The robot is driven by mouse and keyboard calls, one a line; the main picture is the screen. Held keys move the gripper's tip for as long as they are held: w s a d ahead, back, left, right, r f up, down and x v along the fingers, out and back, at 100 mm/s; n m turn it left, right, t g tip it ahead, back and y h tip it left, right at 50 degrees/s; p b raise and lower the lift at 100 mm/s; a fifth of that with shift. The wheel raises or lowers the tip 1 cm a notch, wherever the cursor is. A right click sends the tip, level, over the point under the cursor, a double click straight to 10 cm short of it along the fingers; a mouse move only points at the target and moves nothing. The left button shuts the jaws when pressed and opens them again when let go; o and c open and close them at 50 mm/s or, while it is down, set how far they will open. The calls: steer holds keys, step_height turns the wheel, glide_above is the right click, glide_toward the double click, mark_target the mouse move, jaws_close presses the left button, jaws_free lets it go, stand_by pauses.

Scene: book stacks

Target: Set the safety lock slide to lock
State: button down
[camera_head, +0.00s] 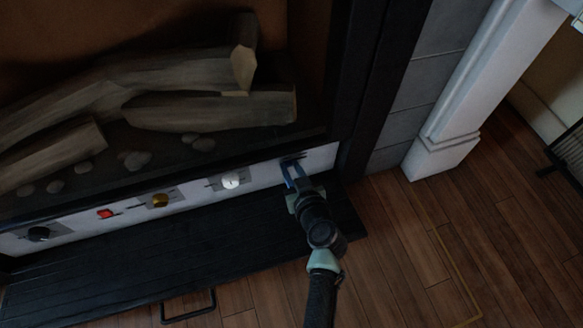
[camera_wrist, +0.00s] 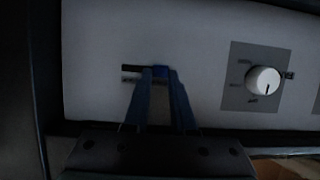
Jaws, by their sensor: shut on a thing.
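The safety lock slide is a small blue tab (camera_wrist: 160,71) at the right end of a short dark horizontal slot (camera_wrist: 131,69) in the white control panel. My gripper (camera_wrist: 160,76) has its two blue fingers shut on the tab, with their tips against the panel. In the head view my gripper (camera_head: 293,170) reaches the right end of the white panel (camera_head: 267,174). The tab is hidden there behind the fingers. The markings by the slot are too small and dark to read.
A white knob (camera_head: 231,181), a brass knob (camera_head: 160,200), a red switch (camera_head: 105,214) and a black knob (camera_head: 38,234) sit left along the panel. Logs (camera_head: 210,110) lie above it. A dark hearth ledge (camera_head: 190,254) with a handle (camera_head: 188,308) lies below.

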steer(key=shift+w+d, duration=0.25)
steer(key=shift+d, duration=0.5)
steer(key=shift+w+d, duration=0.2)
steer(key=shift+d, duration=0.5)
steer(key=shift+w+d, duration=0.25)
steer(key=shift+d, duration=0.5)
steer(key=c, duration=0.7)
jaws_free()
steer(key=p, duration=0.7)
glide_toward(304, 157)
steer(key=v, duration=0.7)
steer(key=shift+w, duration=0.1)
